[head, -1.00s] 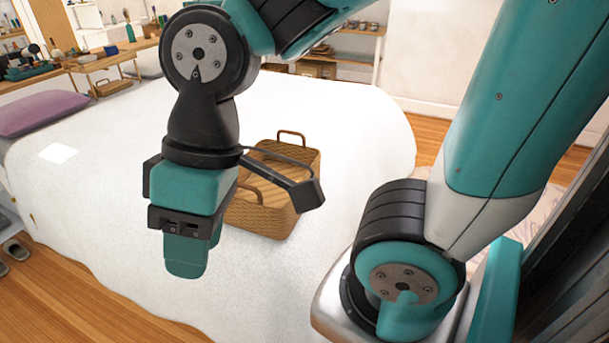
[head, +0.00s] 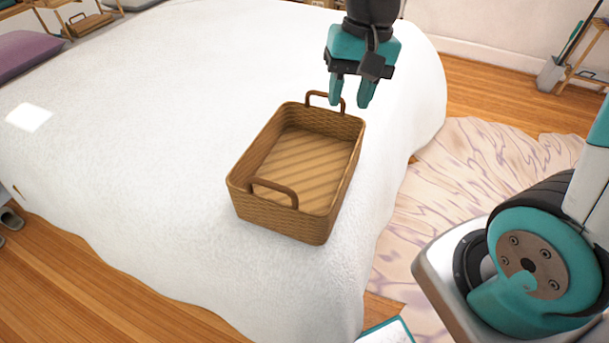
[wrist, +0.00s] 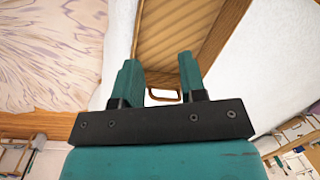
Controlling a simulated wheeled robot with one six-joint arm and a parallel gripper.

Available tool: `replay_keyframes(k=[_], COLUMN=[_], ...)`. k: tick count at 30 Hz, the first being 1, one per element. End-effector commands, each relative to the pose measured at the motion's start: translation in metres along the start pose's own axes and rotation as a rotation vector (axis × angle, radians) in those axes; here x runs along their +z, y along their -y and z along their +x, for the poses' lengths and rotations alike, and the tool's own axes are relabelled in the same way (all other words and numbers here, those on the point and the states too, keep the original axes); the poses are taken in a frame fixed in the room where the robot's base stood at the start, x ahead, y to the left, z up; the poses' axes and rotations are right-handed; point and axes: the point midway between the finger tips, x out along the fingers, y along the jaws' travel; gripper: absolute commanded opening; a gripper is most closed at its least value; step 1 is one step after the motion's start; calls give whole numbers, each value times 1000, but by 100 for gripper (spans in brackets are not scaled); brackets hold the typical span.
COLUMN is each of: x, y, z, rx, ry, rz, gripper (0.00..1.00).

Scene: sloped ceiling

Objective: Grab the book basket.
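The book basket (head: 285,222) is a brown woven rectangular basket with two upright loop handles. It stands upright and empty near the edge of the white bed (head: 150,130). My gripper (head: 350,99) points down above the far end of the basket, close to the far handle (head: 312,98). Its two teal fingers are apart with nothing held between them. The basket's slatted inside (wrist: 185,25) shows past the fingertips. The near handle (head: 272,190) is clear of the gripper.
A pale patterned rug (head: 480,190) lies on the wooden floor right of the bed. A purple pillow (head: 30,55) is at the far left. A small white square (head: 29,117) lies on the bed. The bed around the basket is clear.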

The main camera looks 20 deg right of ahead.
Motion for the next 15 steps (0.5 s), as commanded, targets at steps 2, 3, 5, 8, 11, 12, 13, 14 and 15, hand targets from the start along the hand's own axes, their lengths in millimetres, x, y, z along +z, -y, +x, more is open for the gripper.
replay_keyframes(k=[2,3,5,8,11,12,13,14,15], x=[-33,-45,-59,-70,-72,-71,-71,-70,-70], y=[-24,-33,-44,-55,-58,-58,-58,-59,-59], z=[23,30,37,48,63,70,77,84,94], rx=[39,55,74,93,99,100,100,100,101], ry=[14,17,19,22,25,25,26,26,27], rz=[193,275,369,456,479,478,476,475,475], gripper=[38,38,38,38,38,38,38,38,38])
